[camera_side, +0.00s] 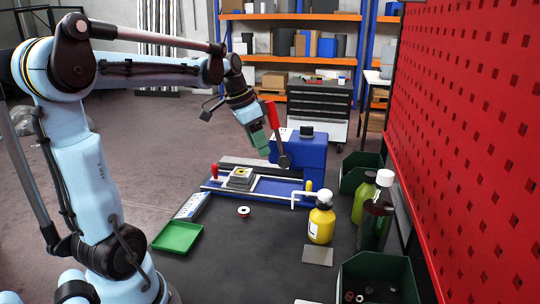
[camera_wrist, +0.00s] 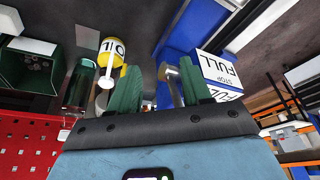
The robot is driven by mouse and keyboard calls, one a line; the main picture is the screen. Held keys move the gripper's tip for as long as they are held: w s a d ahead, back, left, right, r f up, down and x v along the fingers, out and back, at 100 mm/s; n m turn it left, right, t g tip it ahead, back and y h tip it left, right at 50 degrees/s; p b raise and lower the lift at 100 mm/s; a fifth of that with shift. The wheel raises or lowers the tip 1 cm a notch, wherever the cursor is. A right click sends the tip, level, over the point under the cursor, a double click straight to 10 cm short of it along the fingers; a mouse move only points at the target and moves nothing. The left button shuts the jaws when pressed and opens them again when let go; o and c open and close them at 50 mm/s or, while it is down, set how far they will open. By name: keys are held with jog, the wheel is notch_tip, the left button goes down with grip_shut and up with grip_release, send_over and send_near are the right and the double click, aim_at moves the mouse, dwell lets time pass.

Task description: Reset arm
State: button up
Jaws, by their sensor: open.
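My gripper (camera_side: 262,148) has green fingers and hangs in the air above the back part of the dark table, just left of and in front of a blue machine (camera_side: 311,158).
A yellow bottle (camera_side: 321,224), a dark green bottle (camera_side: 375,220) and green bins (camera_side: 378,263) stand on the right, by a red perforated panel (camera_side: 465,130). A green tray (camera_side: 178,237) and a small roll (camera_side: 243,211) lie at the front left. The table's middle is mostly clear.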

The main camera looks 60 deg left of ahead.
jog(key=s+d+f+n+t, duration=0.1)
jog(key=s+d+f, duration=0.2)
jog(key=d, duration=0.6)
jog(key=s+d+f+t, duration=0.2)
jog(key=s+d, duration=0.1)
jog(key=d, duration=0.6)
jog(key=shift+s+d+f+n+y, duration=0.15)
jog(key=shift+s+f+n+y, duration=0.05)
jog(key=shift+f+n+y, duration=0.2)
